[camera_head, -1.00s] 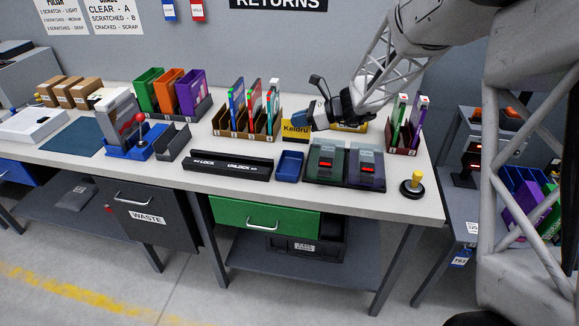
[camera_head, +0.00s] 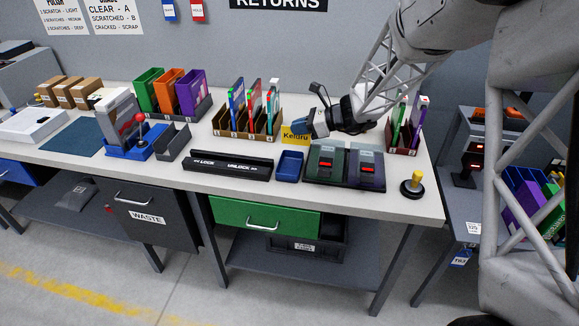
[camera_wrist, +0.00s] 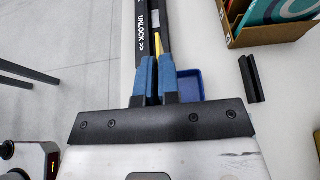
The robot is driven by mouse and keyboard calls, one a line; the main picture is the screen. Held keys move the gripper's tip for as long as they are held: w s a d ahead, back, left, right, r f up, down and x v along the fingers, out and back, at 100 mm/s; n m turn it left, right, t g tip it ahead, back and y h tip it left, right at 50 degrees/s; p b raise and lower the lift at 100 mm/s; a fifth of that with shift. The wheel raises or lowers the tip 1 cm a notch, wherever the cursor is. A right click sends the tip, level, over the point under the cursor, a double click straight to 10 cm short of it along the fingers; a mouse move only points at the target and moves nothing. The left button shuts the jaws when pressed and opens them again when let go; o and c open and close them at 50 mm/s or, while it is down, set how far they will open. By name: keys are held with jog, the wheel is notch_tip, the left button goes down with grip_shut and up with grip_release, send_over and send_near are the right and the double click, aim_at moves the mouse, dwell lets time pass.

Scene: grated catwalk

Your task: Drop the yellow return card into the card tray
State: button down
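The yellow return card (camera_head: 295,135) with dark lettering is upright at the left of my gripper (camera_head: 317,124) in the head view. In the wrist view the card (camera_wrist: 158,42) shows edge-on as a thin yellow strip between the blue fingers. My gripper (camera_wrist: 157,82) is shut on it. The card tray, a small blue open tray (camera_head: 289,164), sits on the bench in front of and below the card. In the wrist view the tray (camera_wrist: 188,84) shows partly, just right of the fingers, which hide its left side. The card's right end is hidden.
The black lock bar (camera_head: 228,166) lies left of the tray. Two dark devices (camera_head: 345,166) stand to its right. A brown rack of cases (camera_head: 247,123) stands behind left, another (camera_head: 403,140) right. A dark slotted block (camera_wrist: 250,79) lies right of the tray in the wrist view.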

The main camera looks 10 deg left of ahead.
aim_at(299, 139)
jog(key=shift+f, duration=2.25)
jog(key=c, duration=1.3)
grip_release()
jog(key=shift+o, duration=0.2)
jog(key=shift+v, duration=3.9)
